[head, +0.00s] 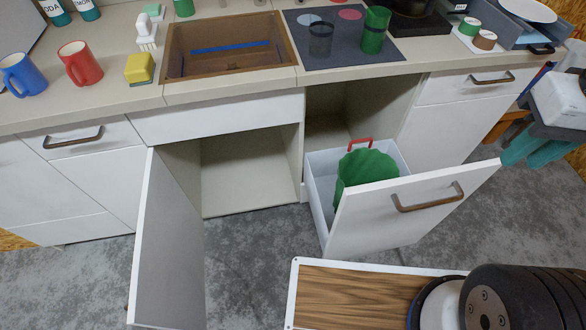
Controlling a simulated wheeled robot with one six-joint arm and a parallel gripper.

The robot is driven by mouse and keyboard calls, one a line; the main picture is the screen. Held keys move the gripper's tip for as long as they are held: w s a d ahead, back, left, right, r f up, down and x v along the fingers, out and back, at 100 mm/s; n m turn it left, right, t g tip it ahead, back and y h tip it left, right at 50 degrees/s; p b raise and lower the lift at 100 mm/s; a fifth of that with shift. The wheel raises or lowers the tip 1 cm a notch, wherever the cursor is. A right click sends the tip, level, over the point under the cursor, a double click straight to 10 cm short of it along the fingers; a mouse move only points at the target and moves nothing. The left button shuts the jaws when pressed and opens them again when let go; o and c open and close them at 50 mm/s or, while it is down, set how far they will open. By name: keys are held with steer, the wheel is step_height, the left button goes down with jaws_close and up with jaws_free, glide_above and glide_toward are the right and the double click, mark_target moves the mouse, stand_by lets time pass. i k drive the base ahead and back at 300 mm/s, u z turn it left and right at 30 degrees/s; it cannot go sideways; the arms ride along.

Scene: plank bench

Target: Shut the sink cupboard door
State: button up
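The sink cupboard door (165,245) is white and stands wide open. It is hinged at the left side of the cupboard opening and swings out into the room, toward the bottom of the head view. A bit of its handle shows at its lower left edge. The open cupboard (245,165) under the brown sink (225,50) looks empty inside. My gripper is not in view; only a dark part of my arm shows at the lower right.
To the right, a white pull-out drawer front (410,210) stands open, with a green-lined bin (365,168) and red handle behind it. Grey floor (250,255) is free between door and drawer. Mugs (80,62) and a yellow sponge (139,68) sit on the worktop.

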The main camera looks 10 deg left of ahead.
mark_target(167, 288)
steer(key=z, duration=1.75)
steer(key=k, duration=1.85)
steer(key=u, duration=2.35)
